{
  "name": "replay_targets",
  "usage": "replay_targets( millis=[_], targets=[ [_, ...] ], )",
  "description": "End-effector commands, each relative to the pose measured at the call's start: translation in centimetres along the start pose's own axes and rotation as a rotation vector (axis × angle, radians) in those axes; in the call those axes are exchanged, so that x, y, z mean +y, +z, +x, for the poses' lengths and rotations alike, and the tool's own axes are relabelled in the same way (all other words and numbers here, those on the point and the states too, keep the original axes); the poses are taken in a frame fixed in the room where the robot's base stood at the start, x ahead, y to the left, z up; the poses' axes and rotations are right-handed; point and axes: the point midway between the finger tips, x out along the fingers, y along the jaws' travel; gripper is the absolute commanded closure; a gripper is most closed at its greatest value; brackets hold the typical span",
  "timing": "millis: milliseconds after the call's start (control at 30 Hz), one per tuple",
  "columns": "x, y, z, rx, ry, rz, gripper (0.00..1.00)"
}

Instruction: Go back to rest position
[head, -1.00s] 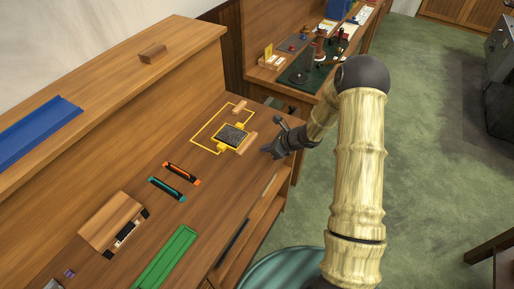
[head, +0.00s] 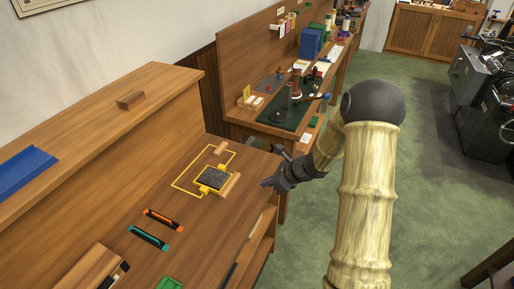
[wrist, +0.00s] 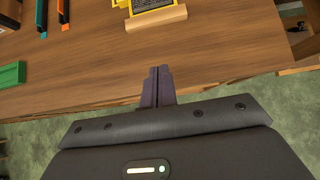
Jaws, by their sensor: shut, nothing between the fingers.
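My gripper (head: 272,183) is shut and empty at the right edge of the wooden bench (head: 190,258). In the wrist view its closed fingers (wrist: 158,72) point at the bench's front edge. My wood-patterned arm stands at the right of the head view. Left of the gripper, a dark type block in a yellow frame (head: 213,178) lies inside a yellow outline on the bench, with a wooden bar (head: 229,186) along its right side. The gripper is apart from them.
An orange tool (head: 164,219) and a teal tool (head: 149,238) lie nearer on the bench. A second bench with a green mat (head: 290,112) stands behind. Green floor is free at right, with dark machines (head: 490,105) beyond.

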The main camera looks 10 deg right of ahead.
Motion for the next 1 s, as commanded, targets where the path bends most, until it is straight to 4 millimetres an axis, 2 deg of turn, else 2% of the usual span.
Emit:
replay_targets(
  millis=[167,267,367,500,700,1000],
  targets=[
    [0.3,0.1,-0.2,0.009,0.006,-0.025,1.0],
    [1.5,0.3,-0.8,0.041,0.031,-0.115,1.0],
    [3.7,0.6,-2.0,0.099,0.079,-0.286,1.0],
    [7.2,0.5,-4.5,0.202,0.167,-0.606,1.0],
    [11.3,-0.3,-8.6,0.337,0.296,-1.07,1.0],
    [15.3,-1.5,-14.7,0.502,0.49,-1.759,1.0]
  ],
)
